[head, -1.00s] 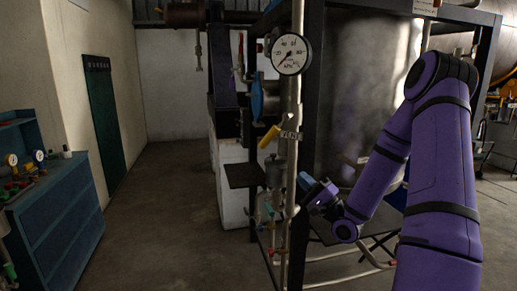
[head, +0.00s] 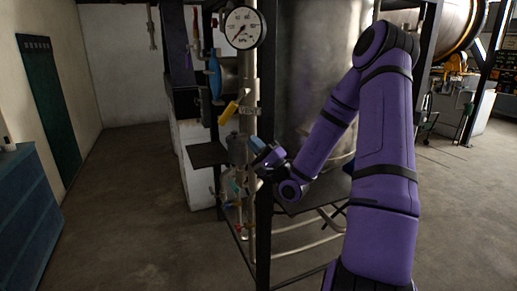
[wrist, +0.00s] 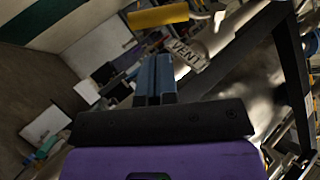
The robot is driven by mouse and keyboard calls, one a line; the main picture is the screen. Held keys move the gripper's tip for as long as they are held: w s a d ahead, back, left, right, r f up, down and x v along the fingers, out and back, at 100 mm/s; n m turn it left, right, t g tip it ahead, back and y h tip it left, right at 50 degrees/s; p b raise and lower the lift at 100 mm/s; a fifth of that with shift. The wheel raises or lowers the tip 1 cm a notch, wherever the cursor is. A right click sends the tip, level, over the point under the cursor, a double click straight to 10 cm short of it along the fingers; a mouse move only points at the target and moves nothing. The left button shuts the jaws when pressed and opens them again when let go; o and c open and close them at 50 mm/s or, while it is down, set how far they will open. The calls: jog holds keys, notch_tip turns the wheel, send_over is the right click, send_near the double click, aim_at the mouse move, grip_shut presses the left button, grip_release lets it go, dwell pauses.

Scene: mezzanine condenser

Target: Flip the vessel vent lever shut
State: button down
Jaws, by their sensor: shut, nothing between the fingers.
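The yellow vent lever (head: 229,112) sticks out to the lower left from the upright pipe in the head view. My gripper (head: 260,148) is below and to the right of the lever in the head view. In the wrist view the blue fingers of my gripper (wrist: 154,60) are together and empty, with their tips just below the lever in the picture. A gap shows between them and the lever.
A pressure gauge (head: 245,27) sits above the lever, with a blue handle (head: 215,77) to its left. The large metal vessel (head: 315,70) stands behind my arm, inside a dark frame. A dark shelf plate (head: 208,155) juts out at lower left. Open floor lies left.

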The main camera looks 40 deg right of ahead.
aim_at(232, 109)
jog(key=x, duration=0.9)
jog(key=shift+w, duration=0.2)
